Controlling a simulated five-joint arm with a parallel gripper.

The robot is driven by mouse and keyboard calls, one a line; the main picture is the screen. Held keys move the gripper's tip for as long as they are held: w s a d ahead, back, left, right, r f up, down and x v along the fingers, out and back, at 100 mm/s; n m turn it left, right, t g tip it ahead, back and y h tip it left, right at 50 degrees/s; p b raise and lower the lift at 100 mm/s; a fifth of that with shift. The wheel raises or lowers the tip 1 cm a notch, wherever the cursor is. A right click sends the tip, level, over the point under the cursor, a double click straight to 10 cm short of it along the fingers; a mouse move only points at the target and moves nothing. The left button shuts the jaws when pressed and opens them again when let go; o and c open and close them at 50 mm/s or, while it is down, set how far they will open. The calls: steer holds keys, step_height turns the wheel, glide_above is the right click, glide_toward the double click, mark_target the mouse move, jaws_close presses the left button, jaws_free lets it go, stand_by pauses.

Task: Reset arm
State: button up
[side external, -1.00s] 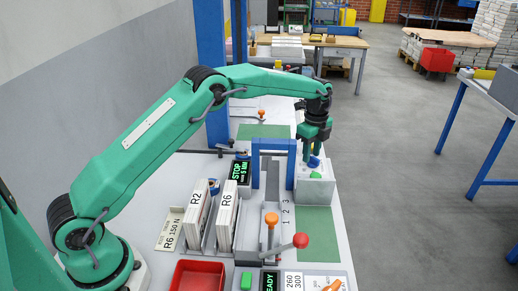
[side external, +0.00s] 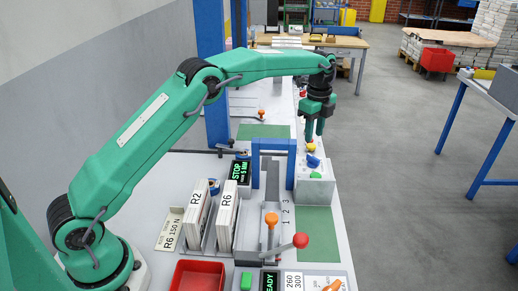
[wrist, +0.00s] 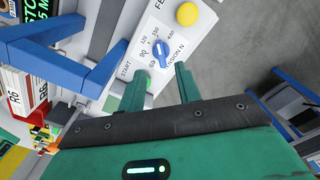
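My gripper (side external: 314,138) hangs fingers-down above the white control box (side external: 316,190) at the right of the bench. In the wrist view its two green fingers (wrist: 160,72) stand apart with nothing between them. The blue dial knob (side external: 313,161) is on the box top, below and clear of the fingers. In the wrist view the knob (wrist: 160,50) sits on a numbered scale, just beyond the fingertips. A yellow button (wrist: 187,14) is farther along the same panel. My green arm stretches from the lower left over the bench.
A blue frame (side external: 273,146) stands left of the box. R2 (side external: 197,210) and R6 (side external: 228,214) plate stacks stand in holders. Levers with an orange knob (side external: 271,219) and a red knob (side external: 300,240) are in front, near a red tray (side external: 198,275).

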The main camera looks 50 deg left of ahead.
steer(key=shift+r, duration=0.1)
steer(key=s+a+r+n+t, duration=0.25)
steer(key=s+r+n, duration=0.65)
steer(key=s+r, duration=0.75)
steer(key=s+f+n+t, duration=0.1)
steer(key=s+f+n, duration=0.2)
steer(key=s, duration=0.8)
steer(key=s+f+n+t, duration=0.2)
steer(key=s+n, duration=0.4)
steer(key=s, duration=0.6)
steer(key=shift+s+a+f, duration=0.2)
steer(key=shift+a+f, duration=0.25)
steer(key=shift+f, duration=0.3)
